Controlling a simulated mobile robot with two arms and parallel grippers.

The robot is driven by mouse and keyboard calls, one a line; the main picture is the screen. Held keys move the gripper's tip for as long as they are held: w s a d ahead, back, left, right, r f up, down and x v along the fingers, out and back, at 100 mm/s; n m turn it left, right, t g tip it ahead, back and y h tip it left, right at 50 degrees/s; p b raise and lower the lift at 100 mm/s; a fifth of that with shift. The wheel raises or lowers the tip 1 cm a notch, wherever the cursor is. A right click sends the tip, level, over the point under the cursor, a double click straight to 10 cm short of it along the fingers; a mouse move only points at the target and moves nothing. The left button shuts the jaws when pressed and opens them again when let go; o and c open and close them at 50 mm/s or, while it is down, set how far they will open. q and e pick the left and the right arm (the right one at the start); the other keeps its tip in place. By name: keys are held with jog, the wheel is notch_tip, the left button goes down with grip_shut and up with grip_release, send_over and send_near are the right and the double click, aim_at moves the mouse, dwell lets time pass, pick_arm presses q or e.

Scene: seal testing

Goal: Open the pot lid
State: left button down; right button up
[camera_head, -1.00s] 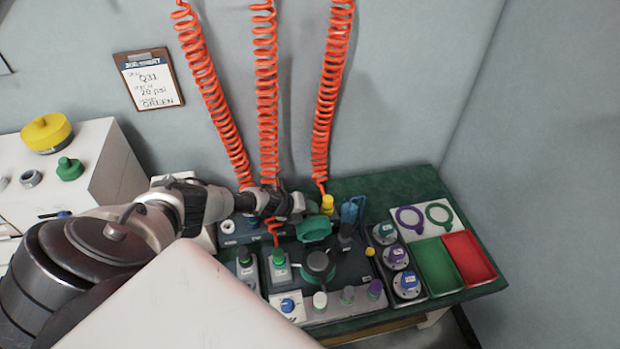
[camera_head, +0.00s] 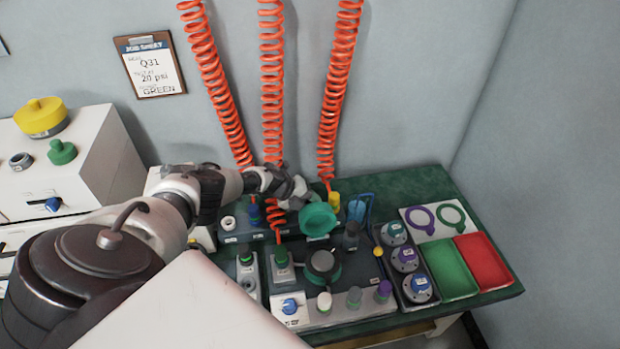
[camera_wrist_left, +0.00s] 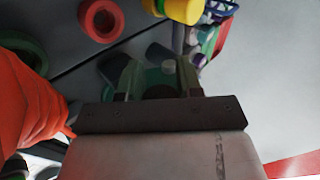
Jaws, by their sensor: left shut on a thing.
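A green round lid (camera_head: 318,220) is held up and tilted above the back of the dark test panel. My left gripper (camera_head: 300,196) is shut on it; the wrist hides part of the grip. In the left wrist view, the green lid (camera_wrist_left: 160,76) shows between the two fingers of the gripper (camera_wrist_left: 158,78). A round pot (camera_head: 322,264) with a dark grey top and green rim sits on the panel in front of the lid, apart from it. My right gripper is not in view.
Orange coiled hoses (camera_head: 335,100) hang behind the panel, one close to my gripper. Green-topped fittings (camera_head: 281,258) stand left of the pot. A green tray (camera_head: 448,268) and a red tray (camera_head: 484,260) lie at the right. A clipboard (camera_head: 150,66) hangs on the wall.

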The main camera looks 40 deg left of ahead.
pick_arm(q)
jog(key=c, duration=0.8)
grip_release()
jog(key=shift+d, duration=0.1)
jog(key=shift+s+a+r+p, duration=0.25)
jog(key=shift+a+r+p, duration=0.05)
jog(key=shift+a+r, duration=0.1)
jog(key=p+v, duration=0.1)
jog(key=v, duration=0.8)
jog(key=shift+s+a+r+p, duration=0.1)
jog(key=shift+s+r+p, duration=0.15)
jog(key=shift+p, duration=0.1)
